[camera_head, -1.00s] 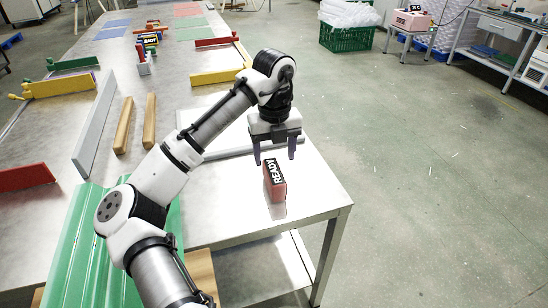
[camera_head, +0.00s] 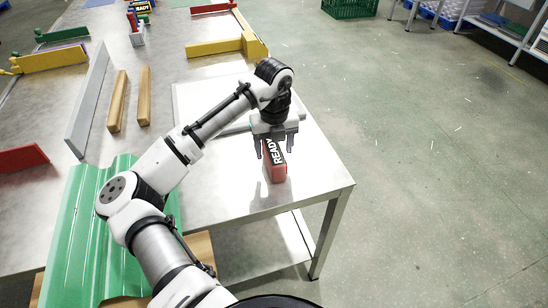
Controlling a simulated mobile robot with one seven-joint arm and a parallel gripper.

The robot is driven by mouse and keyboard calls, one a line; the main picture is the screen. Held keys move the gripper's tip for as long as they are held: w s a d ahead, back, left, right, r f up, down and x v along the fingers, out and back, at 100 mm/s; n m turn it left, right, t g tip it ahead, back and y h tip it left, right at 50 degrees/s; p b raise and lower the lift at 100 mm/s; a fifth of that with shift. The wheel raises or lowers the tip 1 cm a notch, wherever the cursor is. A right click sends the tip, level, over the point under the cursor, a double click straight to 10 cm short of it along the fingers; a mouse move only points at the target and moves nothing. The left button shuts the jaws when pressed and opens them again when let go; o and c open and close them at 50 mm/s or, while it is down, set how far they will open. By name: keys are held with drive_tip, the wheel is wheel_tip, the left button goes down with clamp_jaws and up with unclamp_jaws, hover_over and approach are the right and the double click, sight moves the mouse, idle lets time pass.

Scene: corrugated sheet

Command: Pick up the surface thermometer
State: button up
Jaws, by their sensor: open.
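My gripper (camera_head: 275,149) points down over the far end of the box and is open. Its fingers show to the left and right of the box's top, and I cannot tell whether they touch it. The gripper hides part of the box's far end.
A green corrugated sheet (camera_head: 88,230) lies at the lower left. Two wooden bars (camera_head: 118,101), a grey bar (camera_head: 88,98) and yellow brackets (camera_head: 215,46) are farther back. Another "READY" item (camera_head: 138,37) stands in the back. The table around the red box is clear.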

drive_tip(key=shift+f+p, duration=0.55)
drive_tip(key=shift+f, duration=1.75)
drive_tip(key=c, duration=1.2)
